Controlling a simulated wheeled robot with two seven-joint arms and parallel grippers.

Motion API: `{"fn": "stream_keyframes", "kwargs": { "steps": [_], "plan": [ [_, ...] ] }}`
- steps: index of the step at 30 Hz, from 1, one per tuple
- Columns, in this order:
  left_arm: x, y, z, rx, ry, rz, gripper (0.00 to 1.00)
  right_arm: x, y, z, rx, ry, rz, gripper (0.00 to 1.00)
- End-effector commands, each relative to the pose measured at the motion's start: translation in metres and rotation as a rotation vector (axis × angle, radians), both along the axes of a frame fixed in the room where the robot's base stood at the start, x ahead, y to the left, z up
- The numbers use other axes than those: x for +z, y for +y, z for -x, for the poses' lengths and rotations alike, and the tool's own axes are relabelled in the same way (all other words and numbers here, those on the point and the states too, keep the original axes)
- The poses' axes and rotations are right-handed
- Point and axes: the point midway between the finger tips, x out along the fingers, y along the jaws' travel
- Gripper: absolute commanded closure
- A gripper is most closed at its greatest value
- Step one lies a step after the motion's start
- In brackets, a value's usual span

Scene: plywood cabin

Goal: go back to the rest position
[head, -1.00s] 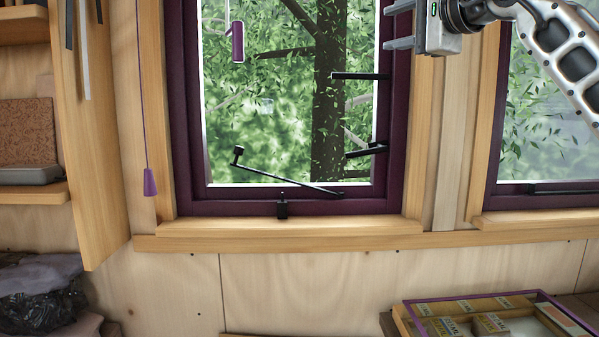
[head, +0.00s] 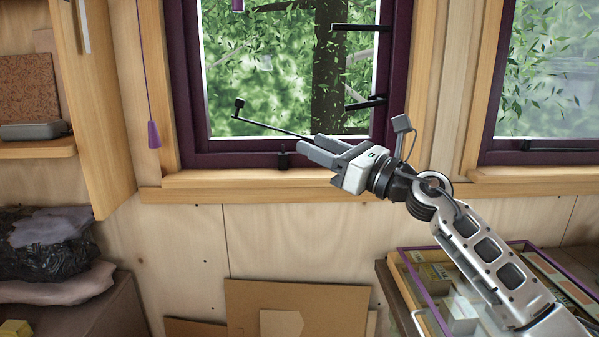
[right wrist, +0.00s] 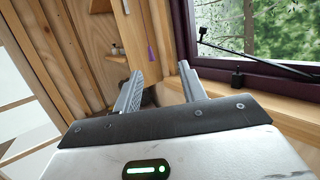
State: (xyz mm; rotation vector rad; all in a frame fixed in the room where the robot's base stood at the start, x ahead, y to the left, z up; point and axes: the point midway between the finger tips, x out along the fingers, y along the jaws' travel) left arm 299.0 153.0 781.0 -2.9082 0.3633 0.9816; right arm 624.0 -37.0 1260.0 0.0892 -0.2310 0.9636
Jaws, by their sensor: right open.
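My right gripper (head: 311,150) is in front of the lower part of the purple-framed window (head: 188,110) in the head view, pointing left. It is open and empty; in the right wrist view its two fingers (right wrist: 160,88) stand apart with nothing between them. The window's black stay bar (head: 265,125) runs from upper left down toward the gripper, which overlaps its lower end in the head view. I cannot tell whether they touch. A small black catch (head: 283,160) is on the bottom frame. My left gripper is not in view.
A glass-topped case with a purple rim (head: 425,293) is at lower right, behind my right forearm. Brown boards (head: 245,300) lean against the plywood wall below the sill (head: 230,180). A purple cord pull (head: 154,134) hangs left of the window. Shelves and dark bundled cloth (head: 45,255) are at left.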

Motion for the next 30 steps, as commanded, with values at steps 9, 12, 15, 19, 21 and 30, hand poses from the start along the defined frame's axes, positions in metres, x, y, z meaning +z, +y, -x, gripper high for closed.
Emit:
{"fn": "stream_keyframes", "kwargs": {
  "steps": [9, 12, 15, 19, 21, 30],
  "plan": [
    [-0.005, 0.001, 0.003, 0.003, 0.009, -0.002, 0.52, -0.189, -0.036, 0.052, 0.035, 0.903, -0.97, 0.58],
    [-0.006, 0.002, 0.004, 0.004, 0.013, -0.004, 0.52, -0.254, -0.057, 0.081, -0.022, 1.167, -1.288, 0.58],
    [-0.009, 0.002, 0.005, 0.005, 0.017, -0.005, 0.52, -0.318, -0.076, 0.12, -0.107, 1.396, -1.599, 0.58],
    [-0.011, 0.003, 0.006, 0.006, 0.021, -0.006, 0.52, -0.391, -0.097, 0.183, -0.255, 1.627, -1.988, 0.58],
    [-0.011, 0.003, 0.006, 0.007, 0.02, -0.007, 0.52, -0.423, -0.105, 0.219, -0.343, 1.715, -2.182, 0.58],
    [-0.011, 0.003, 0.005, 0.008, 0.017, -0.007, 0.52, -0.485, -0.118, 0.322, 0.548, -1.655, 2.406, 0.58]
  ]
}}
